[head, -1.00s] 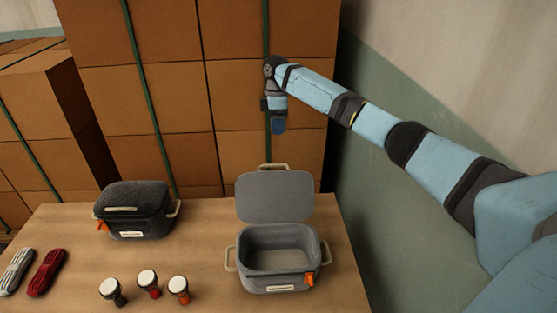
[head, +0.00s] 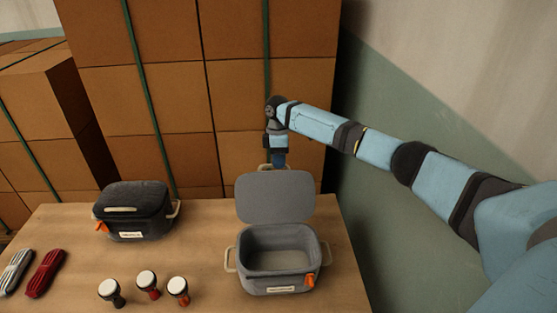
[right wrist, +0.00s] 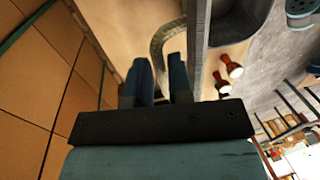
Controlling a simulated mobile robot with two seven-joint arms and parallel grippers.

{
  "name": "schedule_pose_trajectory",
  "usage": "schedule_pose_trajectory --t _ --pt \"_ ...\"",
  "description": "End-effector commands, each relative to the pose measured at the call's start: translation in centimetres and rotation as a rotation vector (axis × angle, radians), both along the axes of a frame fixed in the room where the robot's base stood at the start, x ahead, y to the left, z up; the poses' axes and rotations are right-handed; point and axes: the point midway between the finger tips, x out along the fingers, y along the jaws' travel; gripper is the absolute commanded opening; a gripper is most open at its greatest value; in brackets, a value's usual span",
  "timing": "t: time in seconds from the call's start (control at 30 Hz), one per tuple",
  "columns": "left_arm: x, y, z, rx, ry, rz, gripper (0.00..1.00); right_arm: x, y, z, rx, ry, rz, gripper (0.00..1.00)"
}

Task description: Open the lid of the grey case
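The grey case (head: 277,285) stands on the right side of the table. Its lid (head: 275,197) is up and leans back, and the inside of the case looks empty. My right gripper (head: 279,160) is behind the lid's top edge, by the lid's beige handle, and partly hidden by the lid. My left gripper is not in view.
A closed black case (head: 135,212) stands at the table's back left. Several small goblet drums (head: 148,284) stand in front of it. A striped pouch (head: 16,272) and a red one (head: 46,273) lie at the left. Stacked cartons (head: 165,100) rise behind the table.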

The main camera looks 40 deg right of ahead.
Motion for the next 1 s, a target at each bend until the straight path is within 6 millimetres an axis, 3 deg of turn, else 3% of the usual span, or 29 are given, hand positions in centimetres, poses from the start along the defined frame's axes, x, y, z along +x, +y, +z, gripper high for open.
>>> schedule_pose_trajectory --t 0.03,0.07,0.33,1.0 --pt "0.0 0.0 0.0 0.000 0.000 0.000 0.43 0.0 0.0 0.0 0.000 0.000 0.000 0.07" --pt "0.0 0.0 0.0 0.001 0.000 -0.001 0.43 0.0 0.0 0.0 0.000 0.000 0.000 0.00" --pt "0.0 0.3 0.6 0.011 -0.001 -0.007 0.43 -0.2 0.1 0.4 -0.007 -0.008 0.001 0.00" --pt "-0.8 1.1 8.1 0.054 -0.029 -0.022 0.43 -5.7 3.4 3.2 -0.137 -0.221 0.004 0.00"
